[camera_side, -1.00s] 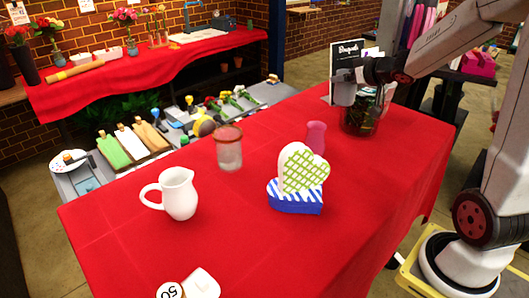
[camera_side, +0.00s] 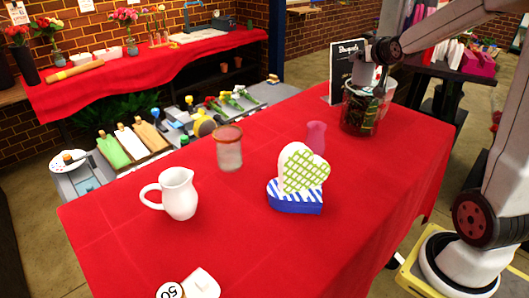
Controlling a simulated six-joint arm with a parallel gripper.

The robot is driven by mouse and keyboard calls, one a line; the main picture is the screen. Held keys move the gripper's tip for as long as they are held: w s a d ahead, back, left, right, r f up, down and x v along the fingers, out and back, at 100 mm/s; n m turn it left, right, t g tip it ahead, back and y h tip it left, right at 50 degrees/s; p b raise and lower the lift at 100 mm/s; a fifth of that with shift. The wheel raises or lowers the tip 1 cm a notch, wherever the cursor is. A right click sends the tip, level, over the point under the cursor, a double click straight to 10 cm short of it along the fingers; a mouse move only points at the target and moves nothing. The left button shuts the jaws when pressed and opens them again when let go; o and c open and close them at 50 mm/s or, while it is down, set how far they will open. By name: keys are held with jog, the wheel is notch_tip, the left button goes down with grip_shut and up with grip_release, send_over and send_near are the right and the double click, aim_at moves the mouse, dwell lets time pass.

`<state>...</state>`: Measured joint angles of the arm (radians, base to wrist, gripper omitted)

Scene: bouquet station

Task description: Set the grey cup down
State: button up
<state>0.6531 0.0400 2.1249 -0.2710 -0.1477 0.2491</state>
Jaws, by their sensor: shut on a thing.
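My gripper (camera_side: 367,72) is at the back right of the red table, pointing down just above and behind the glass jar. It is shut on a small grey shape (camera_side: 362,76) that I take to be the grey cup. The jaws and the cup are small and dark here, and the jar's rim overlaps their lower part. I cannot tell whether the cup touches the table or stands clear of the jar.
The glass jar (camera_side: 360,110) with greenery stands close to my gripper, with a pale cup (camera_side: 389,88) behind it. A black sign (camera_side: 343,62) stands to the left. A pink vase (camera_side: 316,136), heart box (camera_side: 300,180), glass tumbler (camera_side: 229,148) and white pitcher (camera_side: 178,194) stand further forward.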

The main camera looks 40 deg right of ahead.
jog(key=s+d+f+m+g+h, duration=0.2)
jog(key=s+d+m+g+h, duration=0.1)
jog(key=s+m+g, duration=0.25)
jog(key=s+d+f+m+g+h, duration=0.2)
jog(key=s+d+f+m+g, duration=0.15)
jog(key=s, duration=0.35)
notch_tip(320, 180, down, 9)
jog(key=shift+w+m, duration=0.15)
jog(key=shift+m, duration=0.25)
dwell(0.8)
jog(key=shift+f, duration=2.1)
jog(key=shift+f, duration=1.75)
